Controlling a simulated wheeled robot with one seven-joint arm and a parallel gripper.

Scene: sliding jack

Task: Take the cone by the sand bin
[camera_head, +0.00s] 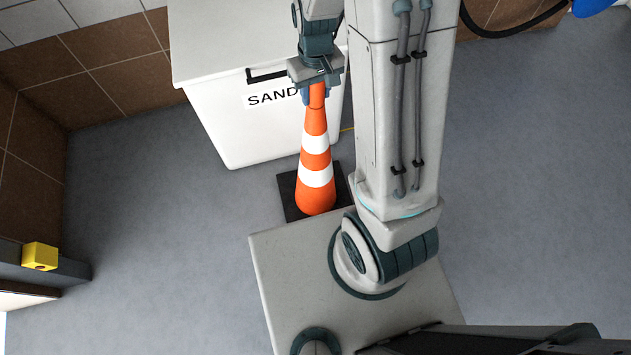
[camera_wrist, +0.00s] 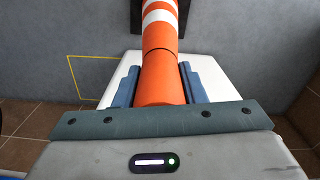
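The traffic cone (camera_head: 316,159) is orange with white bands and a black square base. It stands upright on the floor in front of the white sand bin (camera_head: 232,132), which is marked SAND. My gripper (camera_head: 316,95) is at the top of the cone from above. In the wrist view the cone (camera_wrist: 160,75) runs between the two blue fingers of my gripper (camera_wrist: 161,88), one on each side. Hardly any gap shows between the fingers and the cone. Whether they press on it cannot be told. The cone's tip is hidden under the gripper.
The bin stands close behind the cone. My own base is close in front of the cone. A yellow block (camera_head: 40,256) sits on a dark ledge at the left. Grey floor (camera_head: 150,200) is clear at the left and right.

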